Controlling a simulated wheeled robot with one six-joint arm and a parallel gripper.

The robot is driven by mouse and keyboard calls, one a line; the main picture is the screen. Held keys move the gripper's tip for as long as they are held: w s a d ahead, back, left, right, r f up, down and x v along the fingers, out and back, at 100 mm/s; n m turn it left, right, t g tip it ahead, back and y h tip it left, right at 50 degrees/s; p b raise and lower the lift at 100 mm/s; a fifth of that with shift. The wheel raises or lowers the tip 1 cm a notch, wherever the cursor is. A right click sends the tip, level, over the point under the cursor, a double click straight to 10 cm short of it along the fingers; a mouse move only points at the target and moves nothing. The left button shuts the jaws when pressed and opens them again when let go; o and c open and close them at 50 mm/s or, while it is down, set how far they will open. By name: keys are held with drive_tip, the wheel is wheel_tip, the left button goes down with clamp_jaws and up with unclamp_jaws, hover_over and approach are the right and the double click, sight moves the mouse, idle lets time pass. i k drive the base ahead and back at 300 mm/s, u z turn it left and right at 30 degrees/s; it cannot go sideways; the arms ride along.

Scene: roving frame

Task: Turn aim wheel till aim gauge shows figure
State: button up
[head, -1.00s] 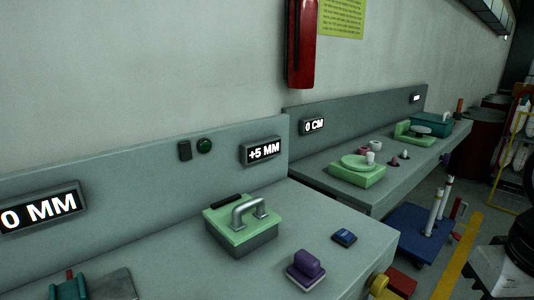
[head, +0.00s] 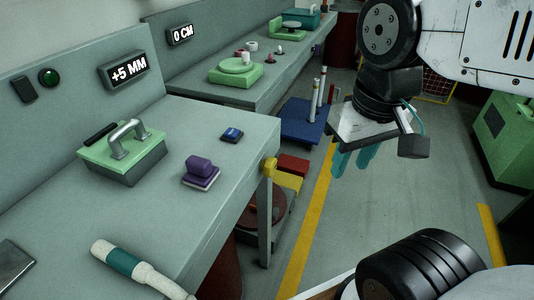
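Two gauges with white figures show on the bench backboards: one reads "+5 MM" (head: 123,71), the other "0 CM" (head: 180,34). No label tells which is the aim gauge. A green block with a round disc and a pale upright knob (head: 236,71) sits on the far bench near the "0 CM" gauge; it may be a wheel, but I cannot tell if it is the aim wheel. My gripper (head: 354,159) hangs over the floor right of the benches, teal fingertips down and a little apart, with nothing between them. It touches nothing.
The near bench holds a green-lidded box with a metal handle (head: 128,138), a purple block (head: 199,169), a small blue device (head: 232,135) and a white-and-teal cylinder (head: 130,263). A blue trolley (head: 303,122) stands beside the far bench. Open floor (head: 400,200) lies right of the yellow line.

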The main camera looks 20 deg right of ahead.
sight(269, 166)
drive_tip(key=k, duration=1.25)
drive_tip(key=u, duration=0.7)
drive_tip(key=i, duration=1.05)
drive_tip(key=z, duration=0.45)
